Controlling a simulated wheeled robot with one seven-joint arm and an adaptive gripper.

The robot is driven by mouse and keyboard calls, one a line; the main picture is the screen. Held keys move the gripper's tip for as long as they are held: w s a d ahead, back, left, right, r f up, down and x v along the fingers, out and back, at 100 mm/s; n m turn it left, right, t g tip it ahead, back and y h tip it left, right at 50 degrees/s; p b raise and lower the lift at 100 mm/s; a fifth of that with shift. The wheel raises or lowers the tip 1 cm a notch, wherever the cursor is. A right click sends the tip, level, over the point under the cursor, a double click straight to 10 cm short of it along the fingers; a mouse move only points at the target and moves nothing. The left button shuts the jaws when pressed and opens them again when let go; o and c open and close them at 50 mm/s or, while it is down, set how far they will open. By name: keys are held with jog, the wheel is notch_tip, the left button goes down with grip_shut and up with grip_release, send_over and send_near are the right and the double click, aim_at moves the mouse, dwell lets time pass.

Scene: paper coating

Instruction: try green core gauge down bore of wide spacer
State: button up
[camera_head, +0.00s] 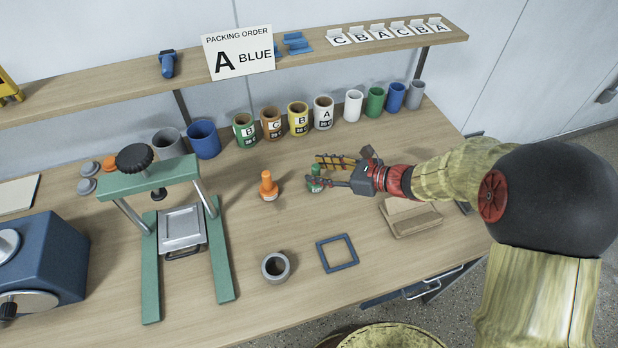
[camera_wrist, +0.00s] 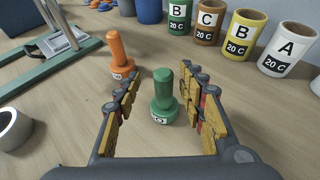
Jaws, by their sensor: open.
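The green core gauge (camera_wrist: 163,92) stands upright on the table, a knobbed pin on a wider base with a white label. In the head view the green gauge (camera_head: 316,181) is partly hidden by a finger. My gripper (camera_head: 326,170) is open, and in the wrist view its fingers (camera_wrist: 165,110) are spread on either side of the gauge, apart from it. The wide spacer seems to be the short grey ring (camera_head: 276,266) with an open bore, standing on the table front; its edge also shows in the wrist view (camera_wrist: 14,128).
An orange gauge (camera_head: 268,187) stands left of the green one. A green press (camera_head: 180,240) is at left, a blue square frame (camera_head: 337,253) in front and a tan tray (camera_head: 411,216) at right. Labelled cores (camera_head: 272,124) line the back. Table between ring and gauges is clear.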

jog(key=shift+b+x, duration=1.5)
jog(key=shift+x, duration=1.7)
jog(key=shift+w+d, duration=0.1)
jog(key=shift+d, duration=0.05)
jog(key=shift+c, duration=0.8)
jog(key=shift+f, duration=0.1)
grip_shut()
